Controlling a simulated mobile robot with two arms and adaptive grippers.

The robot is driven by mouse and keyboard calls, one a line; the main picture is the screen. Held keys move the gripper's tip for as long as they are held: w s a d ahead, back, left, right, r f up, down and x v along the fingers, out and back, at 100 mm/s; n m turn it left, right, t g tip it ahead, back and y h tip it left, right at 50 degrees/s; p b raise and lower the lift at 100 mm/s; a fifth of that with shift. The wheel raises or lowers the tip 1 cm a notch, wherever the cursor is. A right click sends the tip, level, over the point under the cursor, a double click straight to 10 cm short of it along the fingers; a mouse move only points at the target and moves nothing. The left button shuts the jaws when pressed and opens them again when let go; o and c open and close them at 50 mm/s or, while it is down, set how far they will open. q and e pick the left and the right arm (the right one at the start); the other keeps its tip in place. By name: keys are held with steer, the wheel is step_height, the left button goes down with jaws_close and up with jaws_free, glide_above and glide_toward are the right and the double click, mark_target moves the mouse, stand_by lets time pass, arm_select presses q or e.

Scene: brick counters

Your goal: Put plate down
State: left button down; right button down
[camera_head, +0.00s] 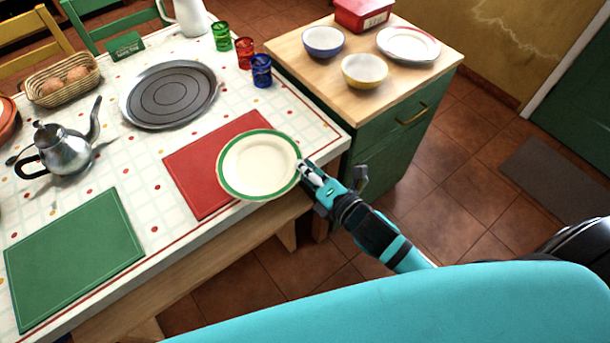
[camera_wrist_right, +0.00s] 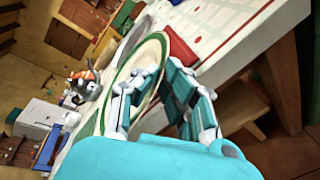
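A white plate with a green rim (camera_head: 258,165) is at the tip of my right gripper (camera_head: 309,176), over the front right part of the red placemat (camera_head: 196,178) and reaching past the table's front edge. In the right wrist view the plate (camera_wrist_right: 141,78) stands between the fingers of my right gripper (camera_wrist_right: 152,98), which grip its rim. Part of the placemat is hidden under the plate. I cannot tell whether the plate touches the mat. My left gripper does not show.
The patterned table (camera_head: 163,222) holds a green placemat (camera_head: 73,257), a kettle (camera_head: 66,147), a grey round tray (camera_head: 169,93), a bread basket (camera_head: 62,80) and coloured glasses (camera_head: 245,53). A wood-topped green cabinet (camera_head: 390,88) with bowls stands at the right.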

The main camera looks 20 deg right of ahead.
steer(key=shift+a+f, duration=0.1)
steer(key=shift+f, duration=1.65)
steer(key=c, duration=1.5)
jaws_free()
steer(key=b+v, duration=0.1)
steer(key=v, duration=1.1)
